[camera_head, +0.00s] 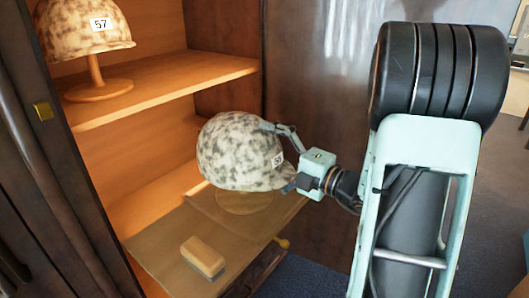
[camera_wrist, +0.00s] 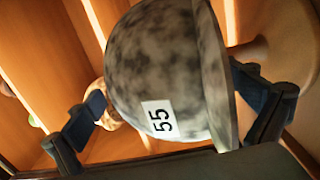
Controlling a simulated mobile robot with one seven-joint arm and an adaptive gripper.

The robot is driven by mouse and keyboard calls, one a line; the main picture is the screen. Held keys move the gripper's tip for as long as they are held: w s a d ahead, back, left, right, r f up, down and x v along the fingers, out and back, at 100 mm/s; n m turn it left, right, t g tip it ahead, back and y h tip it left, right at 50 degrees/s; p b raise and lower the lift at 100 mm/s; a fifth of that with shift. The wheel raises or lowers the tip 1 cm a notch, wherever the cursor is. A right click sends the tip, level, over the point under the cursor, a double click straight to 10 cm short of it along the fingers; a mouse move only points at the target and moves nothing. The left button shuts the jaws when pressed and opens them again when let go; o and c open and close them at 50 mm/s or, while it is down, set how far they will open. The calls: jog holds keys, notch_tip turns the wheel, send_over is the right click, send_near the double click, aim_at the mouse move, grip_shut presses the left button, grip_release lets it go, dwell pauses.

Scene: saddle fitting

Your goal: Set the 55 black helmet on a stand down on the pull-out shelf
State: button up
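The helmet numbered 55 (camera_head: 238,150) is mottled grey and cream, not plain black. It sits upright on a wooden stand whose round base (camera_head: 243,201) shows low over the pull-out shelf (camera_head: 160,244); whether the base touches the shelf I cannot tell. My gripper (camera_head: 283,158) reaches in from the right, one finger over the dome and one under the brim. In the wrist view the helmet (camera_wrist: 160,70) fills the space between the fingers of my gripper (camera_wrist: 170,90), which appear to press on it; its stand base (camera_wrist: 285,30) is at the right.
A pale brush-like block (camera_head: 203,257) lies on the pull-out shelf, in front of the helmet. Helmet 57 (camera_head: 85,28) stands on the upper shelf (camera_head: 170,85) at the left. A brass knob (camera_head: 283,243) is on the pull-out's right edge. A dark cabinet side rises behind.

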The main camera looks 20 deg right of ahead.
jog(key=shift+s+d+r, duration=0.1)
jog(key=shift+r, duration=0.05)
jog(key=p+v, duration=0.2)
jog(key=v, duration=0.9)
jog(key=shift+s+d, duration=0.25)
jog(key=shift+s, duration=0.1)
